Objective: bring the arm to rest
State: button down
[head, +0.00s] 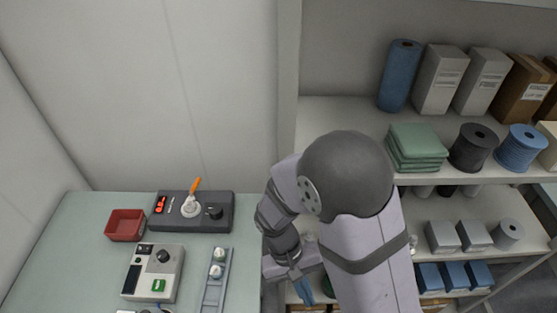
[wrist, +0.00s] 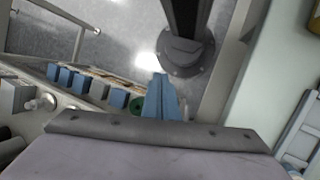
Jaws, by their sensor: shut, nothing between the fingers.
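My gripper (head: 304,289) shows in the head view at the bottom centre, partly hidden by my own arm. It points down past the right edge of the pale green bench. In the wrist view my gripper (wrist: 165,85) has its two blue fingers together, with nothing between them. It hangs over the floor side of the bench, apart from any object. My arm is folded, with its large grey joint in front of the shelves.
The bench (head: 75,235) holds a red tray (head: 125,225), a dark console (head: 222,221) with an orange-handled tool, a grey device (head: 170,263) and a rail (head: 213,294) with white caps. Shelves (head: 335,112) with boxes, cloths and spools stand right, close to my arm.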

jog(key=w+d+r+t+y+p, duration=0.1)
jog(key=d+r+y+p, duration=0.1)
jog(key=r, duration=0.5)
jog(key=w+d+r+m+t+y+p, duration=0.1)
jog(key=d+r+t+p, duration=0.1)
jog(key=d+r+p, duration=0.2)
notch_tip(320, 180, up, 4)
jog(key=shift+w+d+r+m+t+y, duration=0.1)
jog(key=shift+w+d+m+t+y, duration=0.25)
jog(key=shift+d, duration=0.7)
jog(key=c, duration=2)
grip_release()
jog(key=shift+o, duration=1)
jog(key=w+a+f+m+g+b, duration=0.1)
jog(key=w+a+f+m+b, duration=0.1)
jog(key=a+f+m+b, duration=0.4)
jog(key=n+t+y, duration=0.1)
jog(key=n+t, duration=0.2)
jog(key=t, duration=0.3)
send_near(197, 180)
jog(key=shift+p+x, duration=1.45)
jog(key=shift+x, duration=2.25)
jog(key=shift+d, duration=0.1)
